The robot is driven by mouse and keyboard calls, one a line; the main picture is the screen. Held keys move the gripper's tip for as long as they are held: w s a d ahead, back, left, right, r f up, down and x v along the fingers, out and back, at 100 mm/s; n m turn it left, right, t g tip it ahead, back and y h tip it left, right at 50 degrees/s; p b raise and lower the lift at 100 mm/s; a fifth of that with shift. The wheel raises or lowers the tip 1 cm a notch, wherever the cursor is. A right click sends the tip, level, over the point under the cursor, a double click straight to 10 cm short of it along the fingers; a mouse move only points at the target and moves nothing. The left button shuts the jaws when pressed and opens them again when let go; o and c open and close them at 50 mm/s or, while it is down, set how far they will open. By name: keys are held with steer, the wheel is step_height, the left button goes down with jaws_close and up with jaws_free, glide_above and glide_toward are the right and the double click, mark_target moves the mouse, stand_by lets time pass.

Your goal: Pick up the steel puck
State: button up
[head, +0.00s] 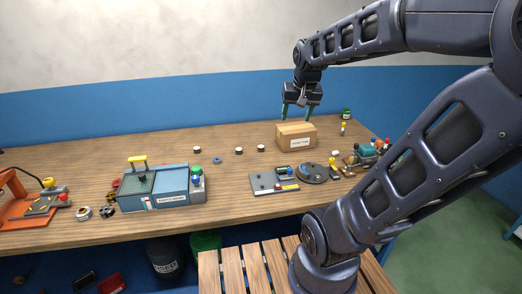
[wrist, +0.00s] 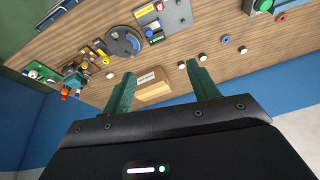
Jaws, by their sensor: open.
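Several small round pucks with pale tops and dark sides stand on the bench: a left puck (head: 196,149), a middle puck (head: 238,150) and a right puck (head: 261,148). They also show in the wrist view as a far puck (wrist: 243,50), a middle puck (wrist: 201,56) and a near puck (wrist: 181,66). I cannot tell which one is steel. My gripper (head: 298,113) is open and empty, with green fingers pointing down above the cardboard box (head: 296,136). In the wrist view my gripper (wrist: 162,72) has the box (wrist: 153,88) showing between its fingers.
A blue ring (head: 217,159) lies near the pucks. A grey plate (head: 273,183) and a dark round turntable (head: 311,173) stand in front of the box. A blue toolbox-like station (head: 155,190) is at left front. Small parts crowd the right end. The bench's back left is clear.

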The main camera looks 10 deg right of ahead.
steer(key=w+f+m, duration=0.3)
steer(key=w, duration=0.8)
steer(key=m+g+h, duration=0.1)
steer(key=m+h, duration=0.3)
steer(key=m, duration=0.1)
glide_above(261, 146)
steer(key=s+a, duration=0.3)
step_height(261, 146, down, 23)
steer(key=x, duration=1)
steer(key=shift+a+f, duration=0.25)
steer(key=shift+a, duration=0.1)
steer(key=shift+r, duration=0.1)
steer(key=c, duration=1.2)
